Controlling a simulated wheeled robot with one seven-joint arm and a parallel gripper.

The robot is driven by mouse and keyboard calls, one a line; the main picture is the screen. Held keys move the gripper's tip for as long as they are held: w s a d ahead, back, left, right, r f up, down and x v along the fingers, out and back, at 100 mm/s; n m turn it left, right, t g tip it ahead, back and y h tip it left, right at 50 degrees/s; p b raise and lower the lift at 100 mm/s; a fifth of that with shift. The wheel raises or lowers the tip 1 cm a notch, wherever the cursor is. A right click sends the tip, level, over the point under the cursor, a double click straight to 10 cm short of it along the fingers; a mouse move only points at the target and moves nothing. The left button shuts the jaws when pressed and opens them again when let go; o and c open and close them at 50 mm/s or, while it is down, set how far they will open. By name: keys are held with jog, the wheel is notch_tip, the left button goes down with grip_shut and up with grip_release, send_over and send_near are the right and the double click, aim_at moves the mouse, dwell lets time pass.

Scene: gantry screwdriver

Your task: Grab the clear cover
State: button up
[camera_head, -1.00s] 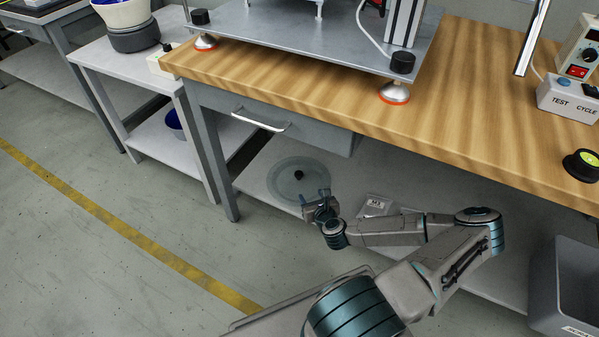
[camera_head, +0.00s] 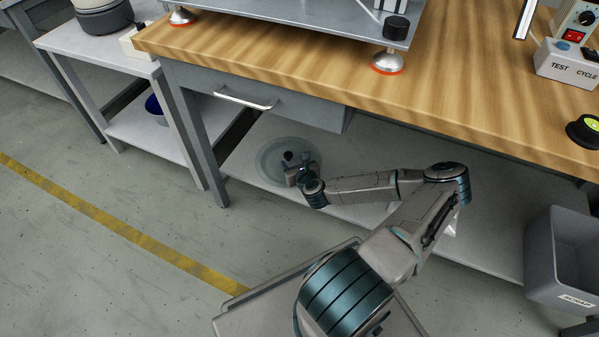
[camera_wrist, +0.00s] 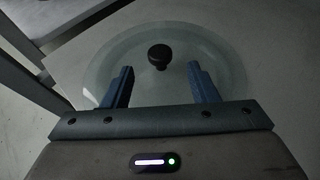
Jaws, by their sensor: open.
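The clear cover (camera_head: 268,163) is a round, see-through disc with a black knob in its middle. It lies on the lower shelf under the wooden bench. It also shows in the wrist view (camera_wrist: 110,62), with its black knob (camera_wrist: 159,54) standing up at its centre. My gripper (camera_head: 293,166) is at the cover, partly hiding its right side in the head view. In the wrist view my gripper (camera_wrist: 163,80) is open, with its two blue fingers apart. The knob appears beyond the fingertips, roughly in line with the gap between them. Nothing is held.
The bench top (camera_head: 440,95) and its drawer (camera_head: 260,105) overhang the shelf (camera_head: 385,150). A bench leg (camera_head: 200,145) stands left of the cover. A grey bin (camera_head: 565,255) is at the right. The floor at the left is open.

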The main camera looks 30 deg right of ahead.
aim_at(290, 157)
jog(key=b+x, duration=0.2)
jog(key=x, duration=0.4)
jog(key=shift+f, duration=0.1)
jog(key=shift+w+f, duration=0.1)
jog(key=shift+w, duration=0.45)
grip_shut()
jog(key=shift+s+a+p, duration=0.1)
jog(key=shift+s+a, duration=0.55)
jog(key=shift+a, duration=0.2)
jog(key=shift+s+a+p, duration=0.15)
jog(key=shift+s+a, duration=0.45)
jog(key=shift+a, duration=0.25)
jog(key=shift+s+a+p, duration=0.1)
jog(key=shift+s+a, duration=0.55)
jog(key=shift+a, duration=0.25)
jog(key=shift+o, duration=0.2)
grip_release()
jog(key=shift+d, duration=0.15)
